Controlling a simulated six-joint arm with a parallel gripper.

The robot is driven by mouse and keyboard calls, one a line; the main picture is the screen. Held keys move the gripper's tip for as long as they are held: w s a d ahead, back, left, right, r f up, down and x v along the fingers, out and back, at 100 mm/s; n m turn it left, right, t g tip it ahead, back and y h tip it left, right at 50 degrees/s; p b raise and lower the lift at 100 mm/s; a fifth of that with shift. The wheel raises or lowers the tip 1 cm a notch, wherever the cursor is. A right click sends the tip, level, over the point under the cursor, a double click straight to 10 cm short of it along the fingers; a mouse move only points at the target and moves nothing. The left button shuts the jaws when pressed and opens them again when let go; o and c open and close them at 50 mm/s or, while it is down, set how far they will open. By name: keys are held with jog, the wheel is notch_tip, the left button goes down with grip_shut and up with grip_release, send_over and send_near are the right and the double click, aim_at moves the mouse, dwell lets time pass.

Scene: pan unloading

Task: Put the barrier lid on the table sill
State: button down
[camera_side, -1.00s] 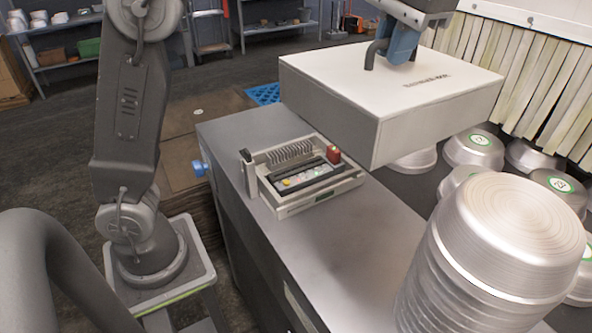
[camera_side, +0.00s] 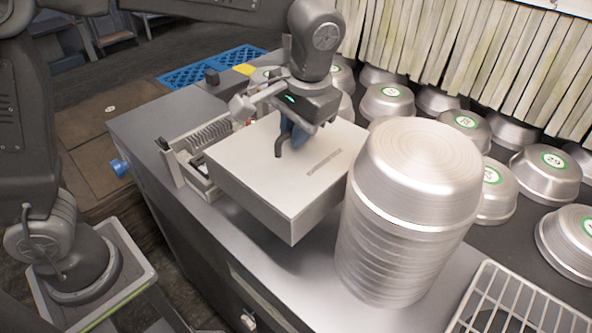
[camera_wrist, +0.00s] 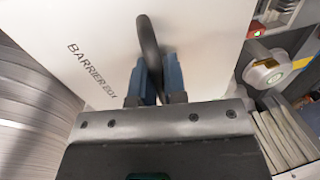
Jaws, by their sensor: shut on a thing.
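The barrier lid (camera_side: 262,175) is a white box-shaped cover with a dark hooped handle (camera_wrist: 148,40) on top. The wrist view shows the lid (camera_wrist: 75,22) with its printed lettering. My gripper (camera_side: 291,138) is shut on that handle from above, its blue fingers on both sides of the hoop in the wrist view (camera_wrist: 157,88). The lid looks level over the grey metal table sill (camera_side: 225,235), between the control box and the tall pan stack. I cannot tell whether its underside touches the sill.
A tall stack of metal pans (camera_side: 400,235) stands close right of the lid. The control box (camera_side: 190,155) is partly hidden behind its left side. Several pans with green labels (camera_side: 388,100) sit beyond. A wire rack (camera_side: 515,300) is at lower right. Front sill is clear.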

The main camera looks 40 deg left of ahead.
aim_at(304, 150)
notch_tip(304, 150, down, 9)
jog(key=shift+f, duration=0.15)
dwell(0.4)
jog(key=shift+f, duration=0.15)
jog(key=c, duration=1.2)
grip_release()
jog(key=shift+o, duration=0.2)
